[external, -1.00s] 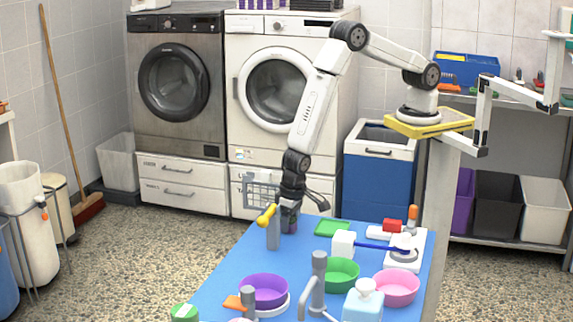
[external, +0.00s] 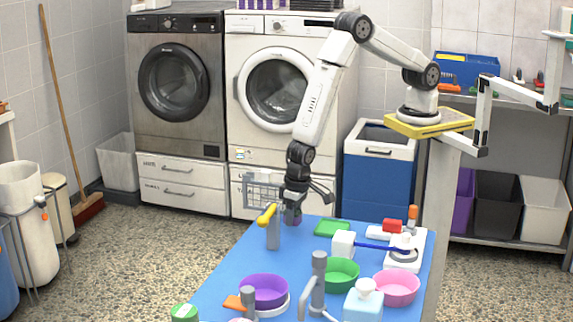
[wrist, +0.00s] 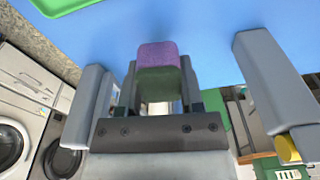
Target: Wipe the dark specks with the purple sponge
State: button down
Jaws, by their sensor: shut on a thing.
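The purple sponge (wrist: 158,55) has a darker green layer and sits between my gripper's fingers in the wrist view. In the external view a bit of the purple sponge (external: 292,218) shows below my gripper (external: 295,206), at the far left part of the blue table top (external: 225,285). My gripper is shut on the sponge. The sponge is over or on the blue surface; I cannot tell whether it touches. I cannot make out any dark specks in either current view.
A green flat item (external: 332,228) lies to the right. Purple (external: 264,290), green (external: 341,275) and pink (external: 397,288) bowls, a grey tap (external: 318,275) and a soap dispenser (external: 363,303) crowd the front.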

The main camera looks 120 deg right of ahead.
jog(key=shift+r, duration=2.65)
jog(key=shift+a, duration=0.1)
